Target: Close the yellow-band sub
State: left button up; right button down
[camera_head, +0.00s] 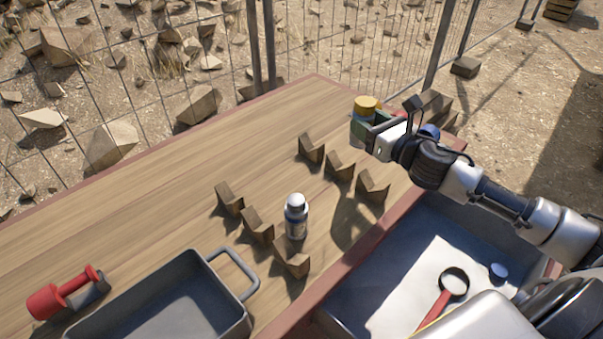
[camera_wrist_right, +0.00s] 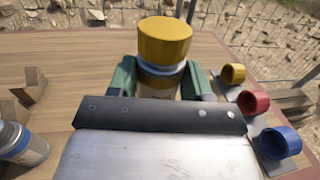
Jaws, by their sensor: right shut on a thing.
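My right gripper (camera_head: 370,128) is at the far right of the wooden table. In the right wrist view its green fingers (camera_wrist_right: 160,85) are shut on both sides of a container (camera_wrist_right: 160,85) with a pale ring near its top. A yellow cap (camera_wrist_right: 166,40) sits upright on top of that container; it also shows in the head view (camera_head: 367,104). The container's lower part is hidden by my gripper. I cannot tell whether it touches the table. Another bottle, with a white top and blue band (camera_head: 296,217), stands upright between wooden blocks. My left gripper is not in view.
Yellow (camera_wrist_right: 232,73), red (camera_wrist_right: 253,102) and blue (camera_wrist_right: 280,142) cups are on holders right of my gripper. Several wooden V-blocks (camera_head: 340,166) stand on the table (camera_head: 130,210). A grey tray (camera_head: 170,305) is at front left. A blue bin (camera_head: 460,235) holds paper, a magnifier and a blue disc.

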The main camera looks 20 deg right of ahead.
jog(key=shift+d+r, duration=0.1)
jog(key=shift+r, duration=0.05)
jog(key=shift+s, duration=0.1)
jog(key=shift+a, duration=0.25)
pick_arm(q)
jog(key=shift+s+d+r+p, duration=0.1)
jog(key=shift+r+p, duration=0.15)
jog(key=shift+p, duration=0.05)
pick_arm(e)
jog(key=w+a+f, duration=0.6)
jog(key=a+f, duration=0.1)
jog(key=a, duration=0.2)
jog(key=shift+a, duration=0.35)
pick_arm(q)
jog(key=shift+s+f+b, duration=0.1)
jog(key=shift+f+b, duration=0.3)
pick_arm(e)
jog(key=shift+f, duration=2)
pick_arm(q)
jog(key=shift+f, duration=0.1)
pick_arm(e)
jog(key=shift+f, duration=0.15)
